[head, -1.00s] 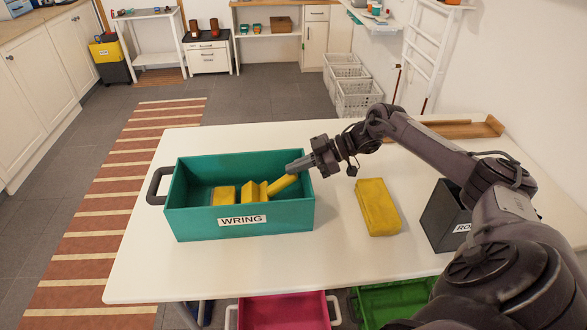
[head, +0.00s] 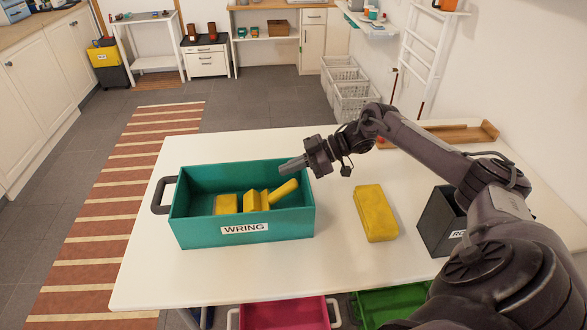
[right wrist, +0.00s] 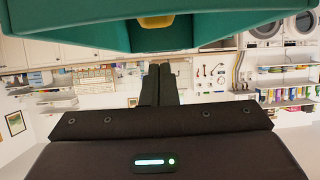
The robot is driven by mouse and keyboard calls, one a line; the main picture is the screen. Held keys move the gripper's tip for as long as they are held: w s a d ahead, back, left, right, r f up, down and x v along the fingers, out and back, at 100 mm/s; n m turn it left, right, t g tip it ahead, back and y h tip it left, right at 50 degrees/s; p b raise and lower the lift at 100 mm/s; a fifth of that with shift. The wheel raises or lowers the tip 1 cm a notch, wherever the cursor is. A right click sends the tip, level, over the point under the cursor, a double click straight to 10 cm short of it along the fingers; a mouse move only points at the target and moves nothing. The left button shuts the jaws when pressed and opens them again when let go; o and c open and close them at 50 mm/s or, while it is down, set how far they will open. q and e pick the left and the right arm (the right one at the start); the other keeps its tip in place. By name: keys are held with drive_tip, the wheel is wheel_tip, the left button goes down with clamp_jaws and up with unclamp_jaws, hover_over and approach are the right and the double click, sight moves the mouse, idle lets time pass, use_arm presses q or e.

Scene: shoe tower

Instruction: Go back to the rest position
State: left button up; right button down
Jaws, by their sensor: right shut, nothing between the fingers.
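My right gripper (head: 291,165) is shut and empty, just above the right back part of the green bin's rim in the head view. Its closed fingers (right wrist: 159,84) also show in the right wrist view. The green bin (head: 200,232) bears the label WRING and has a dark handle at its left. Inside it lie several yellow pieces, among them a yellow roll (head: 284,192) leaning toward the right wall and a yellow block (head: 226,203). A folded yellow cloth (head: 375,212) lies on the white table, right of the bin. My left gripper is not in view.
A dark grey box (head: 437,222) with a partly hidden label stands at the table's right. A wooden tray (head: 455,134) lies behind my right arm. Pink (head: 285,314) and green (head: 392,304) crates sit below the table's front edge. Bare tabletop (head: 333,270) lies in front of the bin.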

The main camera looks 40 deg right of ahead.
drive_tip(key=f+b+v, duration=0.1)
drive_tip(key=b+v, duration=0.1)
drive_tip(key=v, duration=0.7)
drive_tip(key=shift+d, duration=0.35)
drive_tip(key=shift+s+r, duration=0.15)
drive_tip(key=shift+r, duration=0.05)
